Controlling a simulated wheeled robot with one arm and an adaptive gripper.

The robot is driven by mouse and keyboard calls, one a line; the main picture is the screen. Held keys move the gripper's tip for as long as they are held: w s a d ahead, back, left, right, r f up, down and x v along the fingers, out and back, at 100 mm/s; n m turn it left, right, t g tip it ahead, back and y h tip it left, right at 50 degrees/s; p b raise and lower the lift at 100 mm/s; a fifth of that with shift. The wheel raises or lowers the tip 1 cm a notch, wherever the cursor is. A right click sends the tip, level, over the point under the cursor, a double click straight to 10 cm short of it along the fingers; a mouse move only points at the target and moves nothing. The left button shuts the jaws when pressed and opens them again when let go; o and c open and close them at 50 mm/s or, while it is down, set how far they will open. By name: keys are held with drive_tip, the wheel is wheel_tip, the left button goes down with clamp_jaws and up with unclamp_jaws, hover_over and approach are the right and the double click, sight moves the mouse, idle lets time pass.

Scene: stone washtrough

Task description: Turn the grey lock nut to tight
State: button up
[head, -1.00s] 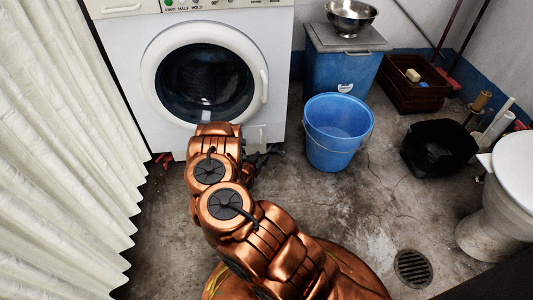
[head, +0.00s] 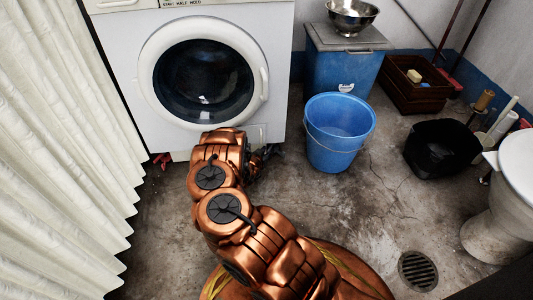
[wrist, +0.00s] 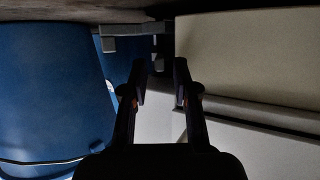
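In the wrist view, my gripper (wrist: 160,68) has its two dark fingers apart, with an empty gap between them. Just beyond the fingertips is a dim grey blocky fitting (wrist: 123,29) with an arm reaching left. It may hold the grey lock nut, but the light is too poor to tell the nut from the rest or read its position. The fitting looks apart from the fingers. In the head view my copper arm hides most of this spot, low at the front of the washing machine (head: 270,60), and the gripper is only a dark shape there.
A blue bucket (head: 338,150) stands just right of the gripper and also fills the left of the wrist view (wrist: 45,90). A white curtain (head: 50,150) hangs at left. A black tub (head: 440,150), toilet (head: 510,175) and floor drain (head: 418,270) are at right.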

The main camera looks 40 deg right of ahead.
clamp_jaws()
idle(0.3)
